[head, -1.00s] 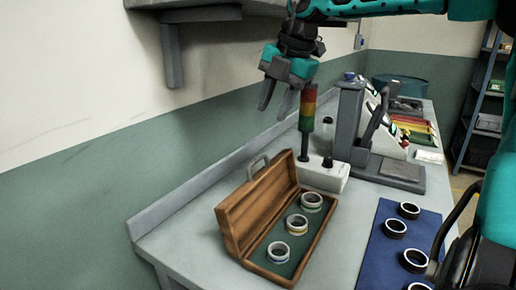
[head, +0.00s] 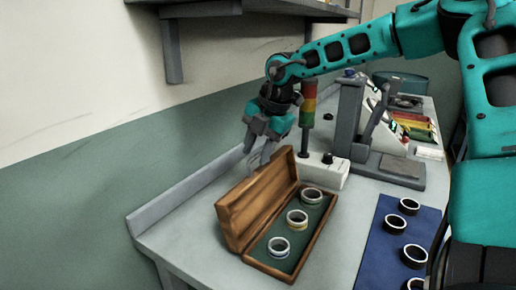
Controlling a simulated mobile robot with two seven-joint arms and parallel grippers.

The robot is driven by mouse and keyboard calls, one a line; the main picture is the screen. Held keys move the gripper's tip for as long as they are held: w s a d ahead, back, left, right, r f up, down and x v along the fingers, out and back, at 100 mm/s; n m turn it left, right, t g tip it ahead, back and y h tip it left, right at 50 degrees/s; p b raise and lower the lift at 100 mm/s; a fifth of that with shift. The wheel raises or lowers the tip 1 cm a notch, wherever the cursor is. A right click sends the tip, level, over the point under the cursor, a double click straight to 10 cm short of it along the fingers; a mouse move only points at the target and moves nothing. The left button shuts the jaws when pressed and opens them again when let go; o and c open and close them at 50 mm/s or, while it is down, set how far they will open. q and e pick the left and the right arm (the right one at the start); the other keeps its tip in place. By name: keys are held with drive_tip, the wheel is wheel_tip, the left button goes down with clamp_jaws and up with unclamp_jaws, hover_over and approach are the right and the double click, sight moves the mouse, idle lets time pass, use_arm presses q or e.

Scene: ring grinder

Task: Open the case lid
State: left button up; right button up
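The wooden case stands on the grey bench, its lid (head: 254,202) raised at the back left and its green-lined base (head: 300,246) exposed. Three metal rings lie in the base: near (head: 278,247), middle (head: 297,219) and far (head: 311,196). My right gripper (head: 257,151) points down just behind the lid's upper edge, at the handle. Its fingers look apart. The handle is mostly hidden there, and I cannot tell whether the fingers touch it. My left gripper is not in view.
A blue mat (head: 382,247) with several dark rings lies to the right. Behind the case stand a white box (head: 324,173), a red-yellow-green signal column (head: 308,104) and a grey press (head: 349,113). The wall is close on the left.

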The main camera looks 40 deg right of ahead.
clamp_jaws()
idle(0.7)
